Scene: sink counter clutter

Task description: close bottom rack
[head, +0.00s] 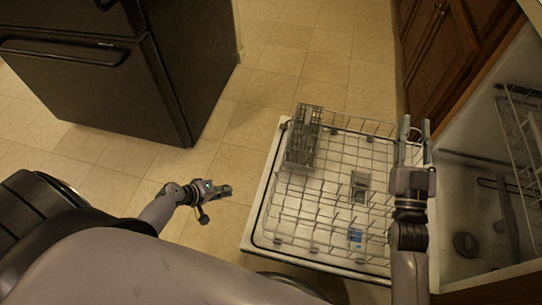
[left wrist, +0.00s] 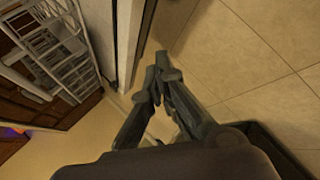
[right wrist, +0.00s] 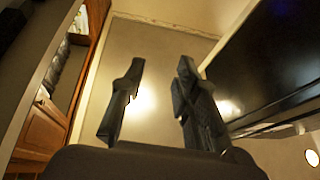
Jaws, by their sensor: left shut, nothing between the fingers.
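The bottom rack (head: 325,205) is a grey wire rack pulled out over the open dishwasher door (head: 262,205) in the head view. It holds a wire cutlery basket (head: 301,150) at its far left corner. The dishwasher tub (head: 465,215) lies open to the right. My right gripper (head: 416,128) is open and empty above the rack's right end; I cannot tell whether it touches. Its spread fingers show in the right wrist view (right wrist: 160,80). My left gripper (head: 226,191) is shut and empty, left of the door and apart from it; it also shows in the left wrist view (left wrist: 163,68).
A black fridge (head: 100,75) stands at the upper left. Brown wooden cabinets (head: 440,60) stand behind the dishwasher at the upper right. An upper wire rack (head: 524,125) shows inside the tub. The tiled floor (head: 290,60) is clear between fridge and cabinets.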

